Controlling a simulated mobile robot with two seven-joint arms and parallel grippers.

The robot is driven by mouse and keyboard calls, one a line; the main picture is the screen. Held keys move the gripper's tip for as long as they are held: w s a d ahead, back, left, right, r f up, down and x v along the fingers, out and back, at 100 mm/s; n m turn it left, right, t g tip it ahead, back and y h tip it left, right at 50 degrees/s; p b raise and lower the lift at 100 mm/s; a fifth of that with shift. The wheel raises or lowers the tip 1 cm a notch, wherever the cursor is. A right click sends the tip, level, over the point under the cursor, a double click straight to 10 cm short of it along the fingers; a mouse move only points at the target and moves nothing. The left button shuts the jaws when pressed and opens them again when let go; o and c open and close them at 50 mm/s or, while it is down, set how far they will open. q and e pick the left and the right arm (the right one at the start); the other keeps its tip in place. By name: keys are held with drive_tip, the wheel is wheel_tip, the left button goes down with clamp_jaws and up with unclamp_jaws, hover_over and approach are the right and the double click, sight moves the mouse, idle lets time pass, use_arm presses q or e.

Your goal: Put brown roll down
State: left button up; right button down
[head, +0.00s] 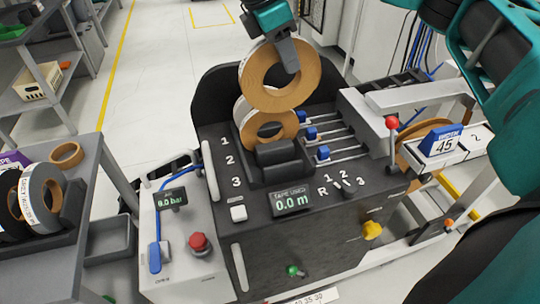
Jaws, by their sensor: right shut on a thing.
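The brown roll (285,99) is a tan ring with its hole facing me. It is held upright above the machine's roll holder (276,157). My right gripper (289,62) is shut on the top of its ring. A second roll (247,137), brown with a white side, sits upright in the holder below and partly behind the held roll. The held roll overlaps its top in the picture; whether they touch I cannot tell. My left gripper is not in view.
The machine's black top (220,130) carries blue-knobbed rods, numbers and a tape display (290,201). A grey bench (95,225) at the left holds a rack of rolls and a loose tan roll (66,155). A red-knobbed lever (392,123) stands at the right.

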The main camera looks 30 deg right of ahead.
sight(284, 93)
drive_tip(key=f, duration=0.8)
drive_tip(key=shift+s+f, duration=0.2)
drive_tip(key=shift+f, duration=0.1)
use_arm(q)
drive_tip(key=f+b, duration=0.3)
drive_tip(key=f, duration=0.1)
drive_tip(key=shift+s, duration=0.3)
use_arm(e)
wheel_tip(284, 93, down, 11)
use_arm(q)
drive_tip(key=shift+b, duration=0.35)
use_arm(e)
drive_tip(key=shift+w+f, duration=0.1)
drive_tip(key=shift+f, duration=0.05)
drive_tip(key=shift+f, duration=0.2)
drive_tip(key=c, duration=1.3)
unclamp_jaws()
drive_tip(key=shift+f, duration=0.1)
drive_tip(key=o, duration=0.5)
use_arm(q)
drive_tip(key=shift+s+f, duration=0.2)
